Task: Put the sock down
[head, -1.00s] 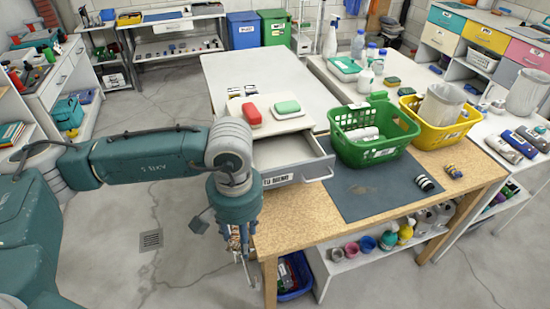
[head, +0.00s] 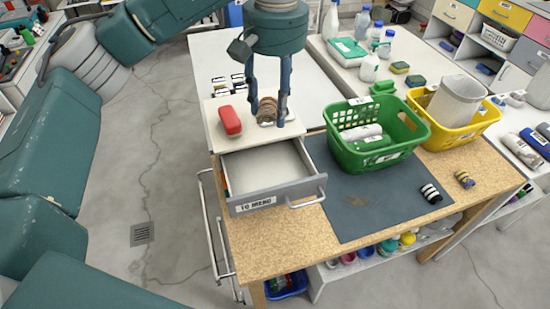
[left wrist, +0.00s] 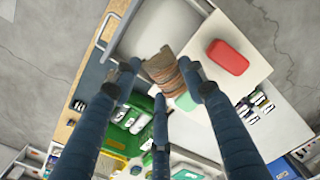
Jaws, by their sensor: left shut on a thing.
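My left gripper (head: 269,108) points down over the top of a small drawer unit (head: 214,138). It is shut on a rolled, brown striped sock (head: 267,106), which also shows between the fingers in the left wrist view (left wrist: 163,66). I cannot tell whether the sock touches the unit's top. The unit's drawer (head: 240,207), labelled "TO MEND", is pulled open, and its visible floor is bare. A black-and-white striped sock (head: 430,193) lies on the dark mat (head: 360,218). Another dark rolled sock (head: 464,179) lies right of it. My right gripper is not in view.
A red box (head: 230,120) lies on the unit's top, left of the gripper. A green block (left wrist: 186,101) shows beside the sock in the wrist view. The front mat is mostly clear.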

